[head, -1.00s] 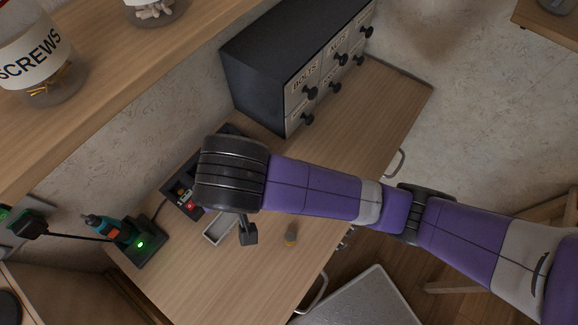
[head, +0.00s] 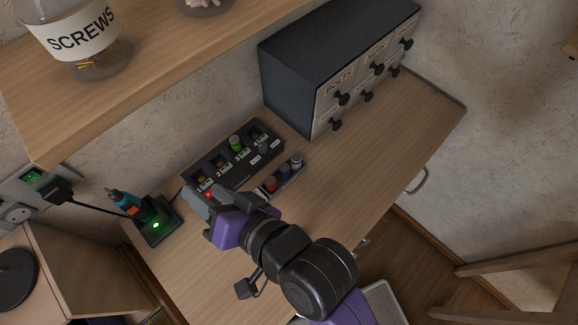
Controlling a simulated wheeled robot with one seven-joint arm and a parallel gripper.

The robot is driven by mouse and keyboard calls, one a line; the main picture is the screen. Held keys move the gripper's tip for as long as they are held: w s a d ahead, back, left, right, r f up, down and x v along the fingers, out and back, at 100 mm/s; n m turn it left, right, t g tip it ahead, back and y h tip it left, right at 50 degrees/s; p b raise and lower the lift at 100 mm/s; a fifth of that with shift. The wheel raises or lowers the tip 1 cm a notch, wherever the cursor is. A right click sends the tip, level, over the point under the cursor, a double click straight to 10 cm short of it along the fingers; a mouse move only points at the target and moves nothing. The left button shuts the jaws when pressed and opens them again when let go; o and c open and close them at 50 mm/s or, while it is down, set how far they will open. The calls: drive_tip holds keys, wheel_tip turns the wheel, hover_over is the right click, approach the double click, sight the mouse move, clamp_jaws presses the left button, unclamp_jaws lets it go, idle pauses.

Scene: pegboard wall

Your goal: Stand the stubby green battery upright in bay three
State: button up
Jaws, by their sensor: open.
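The stubby green battery (head: 236,142) stands upright in the third bay from the left of the dark charger (head: 216,184), which looks to be bay three. The charger's numbered bays run in a row near the wall. My gripper (head: 198,208) is open by the charger's near left end, to the left of and apart from the green battery. Nothing shows between its fingers, though its far side is partly hidden.
A small tray (head: 281,180) in front of the charger holds several batteries. A dark drawer cabinet (head: 290,96) stands at right, a cordless driver (head: 131,205) in its lit dock at left. A shelf (head: 150,70) with jars overhangs. The desk's right part is clear.

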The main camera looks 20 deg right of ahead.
drive_tip(key=s+d+f+t+h, duration=0.1)
drive_tip(key=s+d+f+h, duration=0.15)
drive_tip(key=s+d, duration=0.45)
drive_tip(key=s+d+f+t+h, duration=0.1)
drive_tip(key=s+d+f+h, duration=0.15)
drive_tip(key=s+d, duration=0.45)
drive_tip(key=s+d+r+n+t+h, duration=0.1)
drive_tip(key=s+d+r+n, duration=0.3)
drive_tip(key=s+d, duration=0.3)
drive_tip(key=d, duration=0.3)
drive_tip(key=shift+s+d+r+h, duration=0.25)
drive_tip(key=shift+d+h, duration=0.15)
